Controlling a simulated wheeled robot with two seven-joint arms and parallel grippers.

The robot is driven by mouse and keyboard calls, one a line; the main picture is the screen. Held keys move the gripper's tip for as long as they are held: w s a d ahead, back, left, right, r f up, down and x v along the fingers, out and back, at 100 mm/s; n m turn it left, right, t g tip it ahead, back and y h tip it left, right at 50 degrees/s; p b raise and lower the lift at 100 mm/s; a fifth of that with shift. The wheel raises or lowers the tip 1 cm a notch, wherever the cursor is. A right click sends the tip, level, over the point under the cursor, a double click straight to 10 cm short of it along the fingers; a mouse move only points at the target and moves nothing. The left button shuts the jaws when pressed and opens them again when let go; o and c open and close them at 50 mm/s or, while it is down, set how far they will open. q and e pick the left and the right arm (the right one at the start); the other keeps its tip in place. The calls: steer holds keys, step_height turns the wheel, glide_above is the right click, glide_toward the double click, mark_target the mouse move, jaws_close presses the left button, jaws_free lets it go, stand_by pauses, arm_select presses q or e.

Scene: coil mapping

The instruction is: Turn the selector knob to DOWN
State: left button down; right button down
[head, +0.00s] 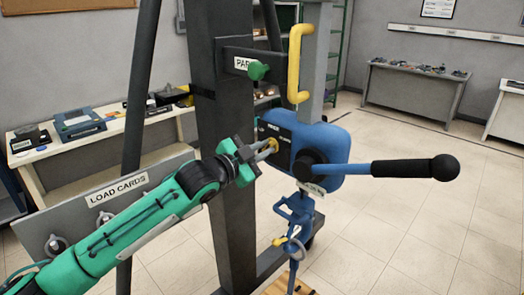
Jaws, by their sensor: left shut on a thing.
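The selector knob (272,144) is a small yellow knob on the dark face at the left of a blue housing (330,138). My left gripper (268,149), on a green arm from the lower left, has its two grey fingers shut on the knob. The fingers partly hide the knob, so I cannot tell which way it points. The small white lettering around it is too small to read. My right gripper is not in view.
A dark post (226,190) stands left, with a LOAD CARDS board (130,205). The floor at right is clear.

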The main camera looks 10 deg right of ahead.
arm_select(q)
steer(key=shift+f, duration=0.1)
stand_by(0.3)
steer(key=c, duration=1.5)
jaws_free()
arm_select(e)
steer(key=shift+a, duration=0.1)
arm_select(q)
steer(key=shift+o, duration=0.2)
